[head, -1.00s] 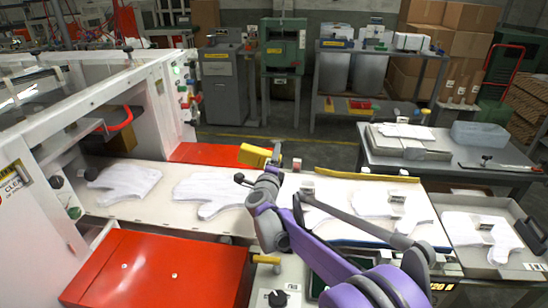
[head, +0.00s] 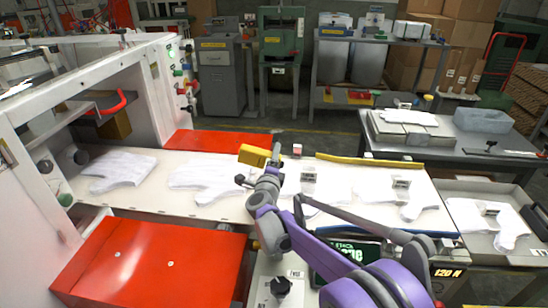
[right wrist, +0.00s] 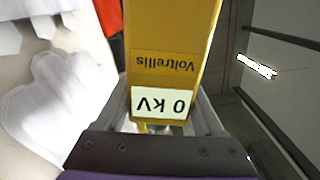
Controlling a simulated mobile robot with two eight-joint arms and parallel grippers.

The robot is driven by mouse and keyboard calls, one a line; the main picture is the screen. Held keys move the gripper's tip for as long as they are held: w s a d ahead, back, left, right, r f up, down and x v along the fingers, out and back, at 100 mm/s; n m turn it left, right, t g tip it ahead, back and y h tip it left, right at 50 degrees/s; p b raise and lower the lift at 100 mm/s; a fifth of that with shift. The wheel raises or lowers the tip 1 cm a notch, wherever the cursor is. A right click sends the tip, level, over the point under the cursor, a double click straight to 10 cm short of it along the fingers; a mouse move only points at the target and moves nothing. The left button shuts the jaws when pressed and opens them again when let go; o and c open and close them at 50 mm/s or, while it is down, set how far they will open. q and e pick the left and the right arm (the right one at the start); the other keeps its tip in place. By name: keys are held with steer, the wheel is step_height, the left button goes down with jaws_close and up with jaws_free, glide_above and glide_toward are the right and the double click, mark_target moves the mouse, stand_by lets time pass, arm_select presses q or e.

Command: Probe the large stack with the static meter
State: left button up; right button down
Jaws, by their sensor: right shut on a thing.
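My right gripper (head: 268,168) is shut on the yellow static meter (head: 255,156), which it holds out over the long white bed. In the right wrist view the meter (right wrist: 172,50) fills the middle, and its label reads 0 kV upside down. White glove-shaped film stacks lie flat along the bed: one at far left (head: 118,170), one left of the gripper (head: 203,176), others partly behind my arm and to its right (head: 385,190). I cannot tell which stack is the large one. A white glove shape (right wrist: 65,95) shows beside the meter. My left gripper is out of view.
A red panel (head: 150,262) is at the front left, and a white machine frame (head: 100,75) rises at the left. A yellow bar (head: 368,161) runs along the bed's back edge. A grey tray (head: 465,188) with more gloves (head: 490,222) is at the right.

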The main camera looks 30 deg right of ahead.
steer(key=shift+r, duration=0.1)
step_height(320, 180, up, 7)
steer(key=p, duration=0.4)
stand_by(0.3)
